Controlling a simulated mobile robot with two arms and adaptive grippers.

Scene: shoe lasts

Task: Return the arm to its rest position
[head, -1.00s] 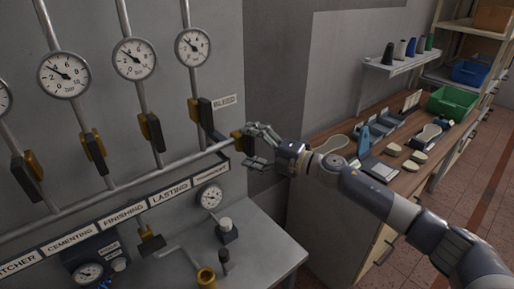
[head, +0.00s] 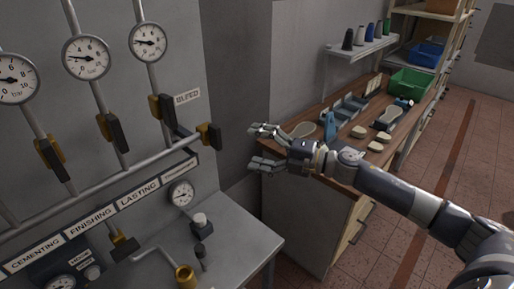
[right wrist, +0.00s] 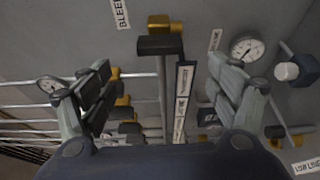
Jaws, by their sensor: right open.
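My right gripper (head: 258,147) is open and empty in the head view. It is in the air to the right of the bleed valve (head: 209,136), apart from it, with the wooden workbench behind it. In the right wrist view the two fingers of the right gripper (right wrist: 165,90) are spread wide. The bleed valve (right wrist: 160,45) shows ahead between and beyond them, with nothing held. My right arm comes in from the right side of the head view. My left gripper is in neither view.
Gauges (head: 87,57) and pipes with several yellow-and-black valves cover the wall panel at left. A grey table (head: 235,240) stands below it. The workbench (head: 320,205) holds shoe lasts, tools and a green bin (head: 411,82). Tiled floor (head: 445,150) is free at right.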

